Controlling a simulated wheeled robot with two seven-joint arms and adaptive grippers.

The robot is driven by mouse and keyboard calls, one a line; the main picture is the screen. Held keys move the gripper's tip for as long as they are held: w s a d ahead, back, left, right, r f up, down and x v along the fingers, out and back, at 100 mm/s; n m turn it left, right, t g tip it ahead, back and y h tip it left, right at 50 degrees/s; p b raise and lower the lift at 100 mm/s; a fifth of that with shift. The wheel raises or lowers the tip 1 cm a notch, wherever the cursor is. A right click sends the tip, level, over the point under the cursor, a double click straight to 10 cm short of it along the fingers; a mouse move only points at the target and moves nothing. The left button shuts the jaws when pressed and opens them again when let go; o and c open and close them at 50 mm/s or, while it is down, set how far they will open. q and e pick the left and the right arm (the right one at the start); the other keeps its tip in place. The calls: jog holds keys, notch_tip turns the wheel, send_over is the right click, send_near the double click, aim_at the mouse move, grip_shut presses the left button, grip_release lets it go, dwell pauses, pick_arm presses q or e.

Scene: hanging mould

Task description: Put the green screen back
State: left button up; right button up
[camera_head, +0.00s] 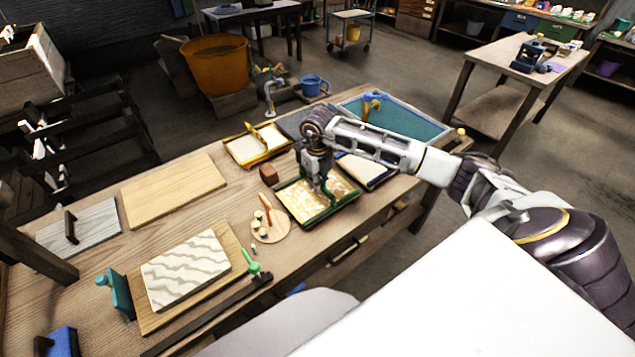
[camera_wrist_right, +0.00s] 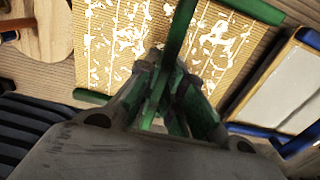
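The green screen (camera_head: 297,204) is a green-framed panel with tan mesh and pale blotches, at the front right of the long workbench. Its mesh fills the top of the right wrist view (camera_wrist_right: 115,45). A green handle bar crosses it. My right gripper (camera_head: 318,186) is over its middle, pointing down. In the wrist view the fingers (camera_wrist_right: 170,90) are closed around the green handle. I cannot tell whether the frame touches the bench. My left gripper is not in view.
A yellow-framed screen (camera_head: 240,150) lies behind, and a blue-framed one (camera_head: 372,174) lies to the right. A teal-lined basin (camera_head: 420,122) is at the bench's right end. A round board with small pots (camera_head: 271,232) sits left of the screen. A bare wooden board (camera_head: 172,188) is farther left.

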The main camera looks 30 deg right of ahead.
jog(key=o, duration=0.5)
jog(key=shift+c, duration=0.2)
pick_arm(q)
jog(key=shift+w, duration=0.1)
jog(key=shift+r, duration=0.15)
pick_arm(e)
jog(key=shift+r, duration=0.15)
